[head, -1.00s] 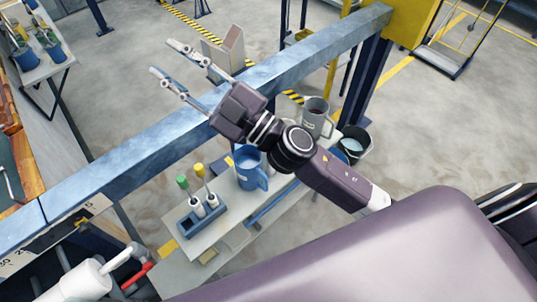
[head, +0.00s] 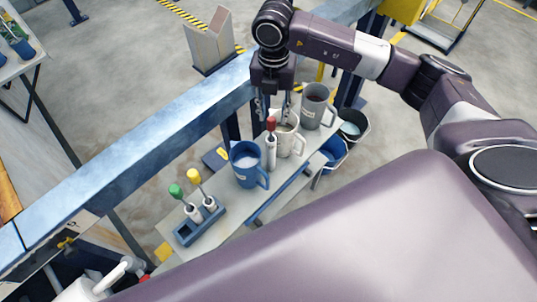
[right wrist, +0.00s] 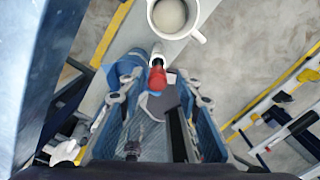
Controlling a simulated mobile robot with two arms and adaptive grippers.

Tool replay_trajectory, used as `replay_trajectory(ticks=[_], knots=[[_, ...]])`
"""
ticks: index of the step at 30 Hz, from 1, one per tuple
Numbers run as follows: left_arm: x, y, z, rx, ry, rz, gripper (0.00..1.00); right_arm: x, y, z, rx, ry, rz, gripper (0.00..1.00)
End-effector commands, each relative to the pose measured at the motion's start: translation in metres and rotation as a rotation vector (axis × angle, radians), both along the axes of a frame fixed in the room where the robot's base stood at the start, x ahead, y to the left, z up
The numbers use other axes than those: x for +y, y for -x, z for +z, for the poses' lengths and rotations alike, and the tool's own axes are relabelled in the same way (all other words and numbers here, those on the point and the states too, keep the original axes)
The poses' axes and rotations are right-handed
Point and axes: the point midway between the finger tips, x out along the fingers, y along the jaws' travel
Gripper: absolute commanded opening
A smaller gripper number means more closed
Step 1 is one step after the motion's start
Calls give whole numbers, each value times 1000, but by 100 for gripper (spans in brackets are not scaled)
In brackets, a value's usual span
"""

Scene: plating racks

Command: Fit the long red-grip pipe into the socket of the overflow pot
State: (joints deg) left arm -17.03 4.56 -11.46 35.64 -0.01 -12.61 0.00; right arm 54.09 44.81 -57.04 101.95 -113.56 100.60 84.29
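The red-grip pipe (head: 271,126) stands upright on the narrow bench, between the blue mug-like pot (head: 247,165) and the white one (head: 286,135). Its lower part is a pale sleeve or shaft; I cannot tell which pot it belongs to. Its red grip also shows in the right wrist view (right wrist: 157,77). My right gripper (head: 272,112) points down just above it. In the right wrist view its two fingers are apart, with the red grip between or just beyond them; contact does not show. Which pot is the overflow pot is not clear. My left gripper is not in view.
A blue rack (head: 187,232) holds green-grip and yellow-grip pieces at the bench's near end. A grey pot (head: 317,106) stands behind the white one. A blue beam (head: 150,138) runs along the bench's left side. Buckets (head: 354,124) are at the right.

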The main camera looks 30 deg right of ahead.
Motion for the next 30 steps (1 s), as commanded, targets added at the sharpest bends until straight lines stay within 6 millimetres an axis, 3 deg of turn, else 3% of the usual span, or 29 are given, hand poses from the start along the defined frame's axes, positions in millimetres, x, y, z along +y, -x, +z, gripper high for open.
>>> replay_trajectory(ticks=[1, 3, 10, 23, 30], knots=[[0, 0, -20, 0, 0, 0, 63, 0, 0, -20, -1, -1, 1, 31], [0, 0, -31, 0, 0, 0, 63, 1, 0, -30, -1, -3, 2, 31], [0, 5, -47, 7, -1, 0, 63, 2, 0, -46, 0, -7, 4, 31], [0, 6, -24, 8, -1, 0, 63, 5, 2, -83, 5, -8, 6, 31], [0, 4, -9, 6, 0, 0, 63, 6, 1, -117, 3, -9, 5, 31]])
